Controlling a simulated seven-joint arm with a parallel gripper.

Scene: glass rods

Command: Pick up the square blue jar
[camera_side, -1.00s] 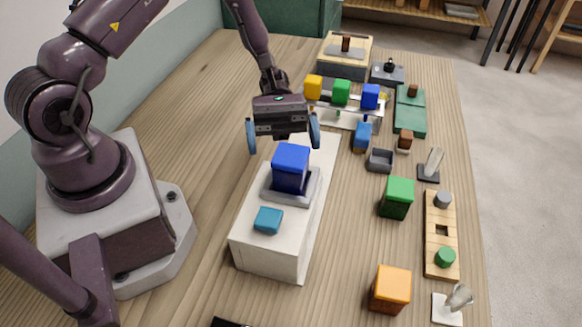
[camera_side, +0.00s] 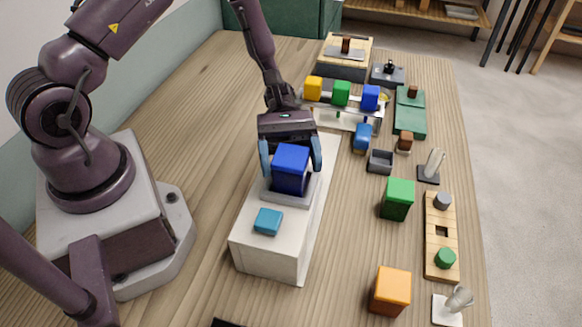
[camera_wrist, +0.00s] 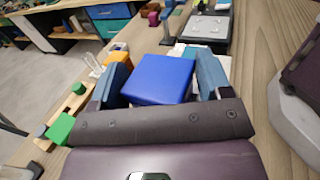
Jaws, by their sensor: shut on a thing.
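The square blue jar (camera_side: 291,168) stands upright on a grey pad (camera_side: 288,197) on top of the long white block (camera_side: 263,258). My gripper (camera_side: 290,165) is down around the jar, one blue finger on each side, shut on it. In the wrist view the jar's flat blue top (camera_wrist: 160,79) lies between the two fingers (camera_wrist: 161,84). The jar still appears to rest on the pad. A small light-blue lid-like piece (camera_side: 268,221) lies on the white block in front of the jar.
A green cube (camera_side: 397,198) and an orange cube (camera_side: 390,290) stand to the right. Behind is a rack (camera_side: 345,118) with yellow, green and blue cubes. A wooden strip (camera_side: 441,234) lies near the right table edge.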

